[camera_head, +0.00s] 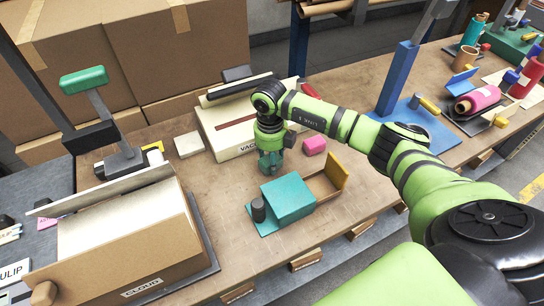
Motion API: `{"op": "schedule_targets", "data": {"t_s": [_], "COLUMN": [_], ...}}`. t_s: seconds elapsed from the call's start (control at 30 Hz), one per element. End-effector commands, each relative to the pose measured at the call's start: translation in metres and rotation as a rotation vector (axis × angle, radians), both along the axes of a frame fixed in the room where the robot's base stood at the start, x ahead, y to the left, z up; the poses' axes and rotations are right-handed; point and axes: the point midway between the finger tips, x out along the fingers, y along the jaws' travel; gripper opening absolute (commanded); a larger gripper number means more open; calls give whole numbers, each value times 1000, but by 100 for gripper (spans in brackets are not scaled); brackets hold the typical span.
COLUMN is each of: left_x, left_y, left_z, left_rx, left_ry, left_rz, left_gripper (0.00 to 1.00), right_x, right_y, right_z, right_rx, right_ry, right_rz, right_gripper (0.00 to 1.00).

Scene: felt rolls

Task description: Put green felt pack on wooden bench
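The wooden bench (240,245) is the long brown worktop running across the view. My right arm reaches in from the right, and its gripper (270,163) points down over the bench, beside the front of a cream box marked with dark lettering. The gripper's end looks grey-teal. I cannot tell whether its fingers are open, or whether a green felt pack is between them. No separate green felt pack is clearly visible on the bench. My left gripper is not in view.
A teal block (288,198) with a wooden tray sits just in front of the gripper. A pink pack (314,146) lies to the right. The cream box (225,131) stands behind, and a large carton (130,230) at left. Bare bench lies between carton and teal block.

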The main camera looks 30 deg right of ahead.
Motion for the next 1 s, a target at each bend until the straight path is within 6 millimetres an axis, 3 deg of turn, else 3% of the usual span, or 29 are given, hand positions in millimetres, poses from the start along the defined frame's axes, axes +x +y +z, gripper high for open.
{"op": "schedule_targets", "data": {"t_s": [1.0], "left_x": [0], "left_y": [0], "left_z": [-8], "left_rx": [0], "left_ry": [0], "left_rz": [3], "left_gripper": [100], "right_x": [0], "right_y": [0], "right_z": [-10], "right_rx": [0], "right_ry": [0], "right_rz": [0], "right_gripper": [18]}}
